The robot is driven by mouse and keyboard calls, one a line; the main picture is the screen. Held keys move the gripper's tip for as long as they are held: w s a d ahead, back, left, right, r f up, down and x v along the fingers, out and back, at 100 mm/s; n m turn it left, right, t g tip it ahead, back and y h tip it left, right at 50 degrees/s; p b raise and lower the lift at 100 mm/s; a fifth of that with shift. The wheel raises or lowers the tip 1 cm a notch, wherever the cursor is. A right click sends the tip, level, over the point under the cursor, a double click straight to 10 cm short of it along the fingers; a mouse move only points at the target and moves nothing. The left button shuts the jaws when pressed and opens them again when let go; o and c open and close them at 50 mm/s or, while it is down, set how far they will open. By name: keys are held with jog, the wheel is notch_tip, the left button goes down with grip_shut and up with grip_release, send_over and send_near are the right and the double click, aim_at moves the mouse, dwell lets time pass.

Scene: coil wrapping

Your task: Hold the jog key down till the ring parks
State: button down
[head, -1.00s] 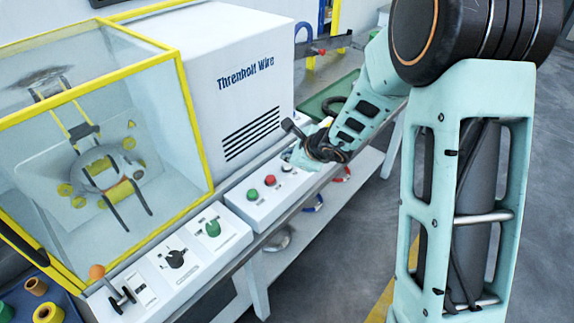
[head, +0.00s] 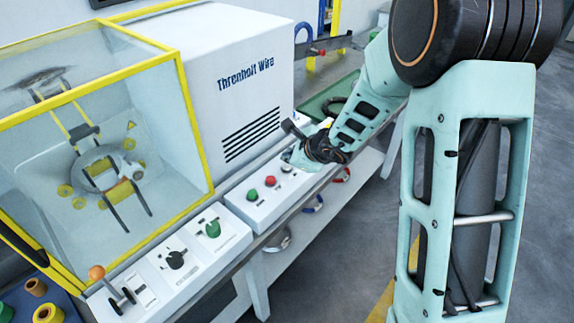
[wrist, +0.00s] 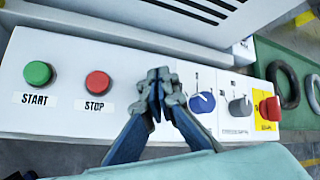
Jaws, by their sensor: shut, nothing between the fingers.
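My gripper (wrist: 158,90) is shut and empty in the wrist view. Its fingertips are over the white control panel, between the red STOP button (wrist: 97,83) and a blue knob (wrist: 202,102). The fingers cover that part of the panel, so I see no jog key, and I cannot tell whether the tips are pressing on anything. The grey ring (head: 92,160) is inside the yellow-framed clear enclosure (head: 190,110) in the head view, with yellow spools around it. I cannot tell from this frame alone whether it is turning.
The green START button (wrist: 38,73) is left of STOP. A grey knob (wrist: 240,106) and a red button on yellow (wrist: 270,108) are to the right. The white machine housing (head: 235,60) rises behind the panel. A green tray (wrist: 268,60) with dark rings lies farther right.

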aim_at(288, 167)
jog(key=shift+f, duration=0.15)
jog(key=shift+f+b, duration=0.3)
jog(key=shift+b, duration=0.4)
jog(key=shift+f+b, duration=0.55)
jog(key=shift+b, duration=0.15)
dwell(0.5)
jog(key=shift+r, duration=0.2)
jog(key=shift+r+p, duration=0.65)
jog(key=shift+r, duration=0.15)
notch_tip(288, 167, up, 5)
jog(key=p, duration=0.4)
dwell(0.5)
